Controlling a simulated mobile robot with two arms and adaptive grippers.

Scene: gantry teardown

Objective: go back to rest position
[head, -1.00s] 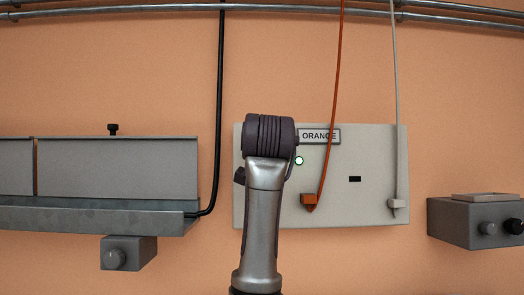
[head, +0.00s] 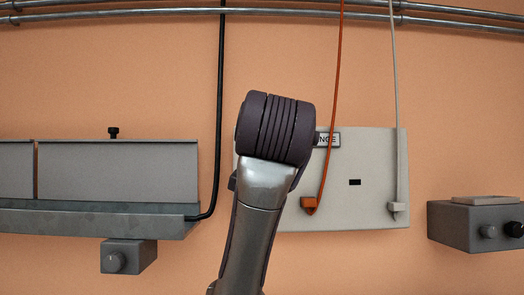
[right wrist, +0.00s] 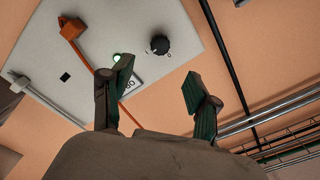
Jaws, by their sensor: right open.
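My right gripper (right wrist: 158,92) shows in the right wrist view with its two fingers apart and nothing between them. Behind the fingers is a pale wall panel (right wrist: 165,20) with a black knob (right wrist: 159,44), a lit green light (right wrist: 116,58) and an orange plug (right wrist: 71,29). In the head view one of my arms rises in front of the left part of the same panel (head: 375,165). It hides the knob, the green light and part of the label (head: 328,140). No gripper fingers show in the head view. My left gripper is not in view.
An orange cable (head: 335,100) and a pale cable (head: 396,100) hang down to the panel. A grey trough (head: 90,218) with a black cable (head: 219,110) is at left. A grey box (head: 460,226) with knobs is at right. Pipes (head: 280,12) run along the top.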

